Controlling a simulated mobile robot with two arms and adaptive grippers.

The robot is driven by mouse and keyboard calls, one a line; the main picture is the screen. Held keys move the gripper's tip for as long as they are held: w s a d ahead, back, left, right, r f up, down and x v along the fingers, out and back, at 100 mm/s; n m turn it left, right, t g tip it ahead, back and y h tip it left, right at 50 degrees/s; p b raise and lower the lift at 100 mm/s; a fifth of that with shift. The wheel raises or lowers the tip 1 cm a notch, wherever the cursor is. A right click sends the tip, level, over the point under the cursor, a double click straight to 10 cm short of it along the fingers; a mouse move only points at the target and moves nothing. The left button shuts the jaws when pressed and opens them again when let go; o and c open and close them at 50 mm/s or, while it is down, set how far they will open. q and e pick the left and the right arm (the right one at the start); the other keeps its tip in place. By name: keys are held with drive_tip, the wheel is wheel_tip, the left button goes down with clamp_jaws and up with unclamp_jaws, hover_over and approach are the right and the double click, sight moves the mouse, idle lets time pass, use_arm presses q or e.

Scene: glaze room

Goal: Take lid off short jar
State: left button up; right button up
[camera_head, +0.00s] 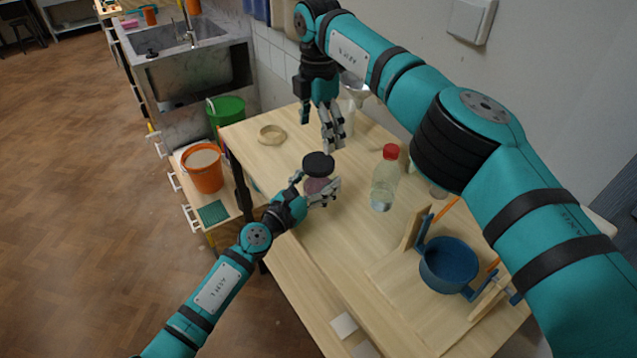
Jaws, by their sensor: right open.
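The short jar (317,185) has a purplish body and a black lid (318,163). It stands upright on the light wooden table, with the lid on top. My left gripper (316,190) is around the jar body, with fingers on both sides, and appears shut on it below the lid. The fingers hide part of the body. My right gripper (331,146) is open and empty, pointing down just above and behind the lid. It looks apart from the lid, though the exact gap is hard to tell.
A clear bottle with a red cap (390,152) stands right of the jar. A shallow round dish (271,134) lies at the back left. Orange (204,172) and green (226,108) buckets are left of the table.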

sight(318, 162)
use_arm(q)
drive_tip(key=c, duration=1.1)
clamp_jaws()
use_arm(e)
drive_tip(key=m, duration=0.8)
drive_tip(key=shift+m, duration=0.4)
drive_tip(key=shift+f, duration=4)
drive_tip(key=shift+c, duration=0.2)
